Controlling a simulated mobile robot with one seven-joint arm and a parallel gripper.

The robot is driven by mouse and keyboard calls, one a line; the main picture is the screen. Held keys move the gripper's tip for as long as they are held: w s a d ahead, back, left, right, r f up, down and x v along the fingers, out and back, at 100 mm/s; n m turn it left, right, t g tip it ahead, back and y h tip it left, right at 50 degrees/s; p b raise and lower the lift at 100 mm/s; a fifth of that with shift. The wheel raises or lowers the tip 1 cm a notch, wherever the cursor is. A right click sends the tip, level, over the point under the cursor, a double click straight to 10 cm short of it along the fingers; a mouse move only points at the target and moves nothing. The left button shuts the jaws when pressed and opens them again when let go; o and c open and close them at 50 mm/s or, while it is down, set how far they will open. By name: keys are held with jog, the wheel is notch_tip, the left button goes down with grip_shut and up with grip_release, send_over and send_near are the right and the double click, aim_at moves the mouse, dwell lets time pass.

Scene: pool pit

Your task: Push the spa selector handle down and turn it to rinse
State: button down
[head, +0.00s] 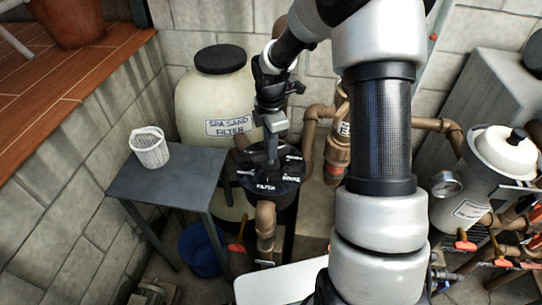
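The spa selector valve (268,190) is a black round-topped unit with white lettering, standing on brown pipes in front of the spa sand filter (215,100). "FILTER" reads at the front of its top; the other labels are too small to read surely. My gripper (271,160) points down over the middle of the valve top, at or just above the handle. The fingers hide most of the handle, so I cannot tell its direction or height. I cannot tell whether the fingers touch it or are closed.
A grey table (175,180) with a white basket (149,147) stands at left, and a blue bucket (203,250) is below. Brown pipes (310,125) run behind the valve.

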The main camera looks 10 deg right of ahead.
jog(key=shift+f+b, duration=0.35)
jog(key=shift+f, duration=0.2)
dwell(0.4)
jog(key=m+b, duration=0.1)
jog(key=m, duration=0.4)
jog(key=shift+f, duration=0.1)
jog(key=m+b, duration=0.1)
jog(key=m, duration=0.6)
jog(key=c, duration=1.6)
grip_release()
jog(key=shift+r, duration=0.3)
